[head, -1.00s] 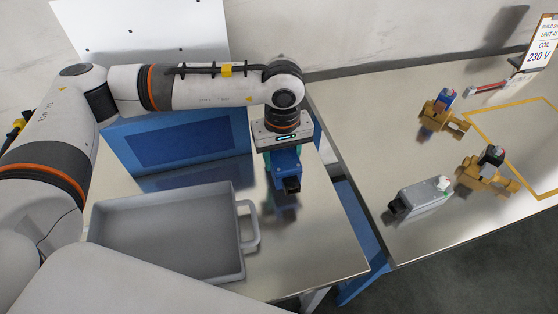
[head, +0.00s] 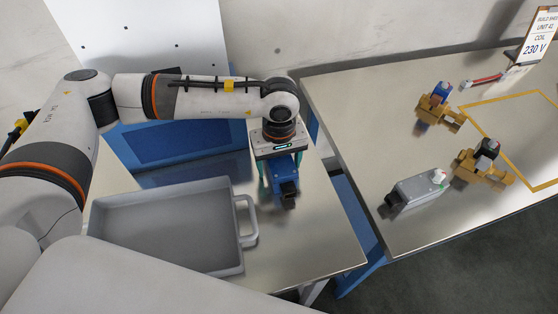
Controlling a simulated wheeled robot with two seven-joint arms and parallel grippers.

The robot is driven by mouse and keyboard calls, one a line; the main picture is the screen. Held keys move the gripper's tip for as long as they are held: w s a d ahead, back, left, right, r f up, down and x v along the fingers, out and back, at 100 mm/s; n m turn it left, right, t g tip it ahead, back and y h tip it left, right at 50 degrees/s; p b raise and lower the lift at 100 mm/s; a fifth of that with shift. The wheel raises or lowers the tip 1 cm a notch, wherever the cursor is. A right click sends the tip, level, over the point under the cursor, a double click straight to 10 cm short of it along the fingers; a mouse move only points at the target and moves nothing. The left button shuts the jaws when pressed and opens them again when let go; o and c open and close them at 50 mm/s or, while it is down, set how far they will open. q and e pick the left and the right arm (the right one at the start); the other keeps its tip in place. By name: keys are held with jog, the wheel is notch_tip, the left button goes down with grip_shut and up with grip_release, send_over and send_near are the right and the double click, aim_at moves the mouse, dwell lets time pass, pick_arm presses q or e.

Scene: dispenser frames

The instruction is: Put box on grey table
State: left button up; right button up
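A small blue box-like coil unit (head: 283,170) with a black connector on its front is at the steel-grey left table (head: 310,250), just right of the grey tray. My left gripper (head: 279,172) points down over it. Its green fingers show on either side of the unit and look spread, with the left one a little apart from it. The unit appears to rest on the table top, its reflection close below. Its far side is hidden by the gripper. My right gripper is not in view.
The grey tray (head: 243,265) with a handle fills the left table's front left. A second table (head: 350,110) at right bears two brass valves (head: 437,108) (head: 482,165), a grey device (head: 417,188) and a sign (head: 538,40). A gap separates the tables.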

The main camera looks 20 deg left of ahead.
pick_arm(q)
jog(key=shift+r, duration=0.1)
jog(key=shift+r, duration=0.2)
notch_tip(320, 180, up, 11)
jog(key=shift+f+b, duration=0.2)
jog(key=shift+b, duration=1.05)
jog(key=shift+r, duration=0.6)
jog(key=shift+s+f, duration=0.1)
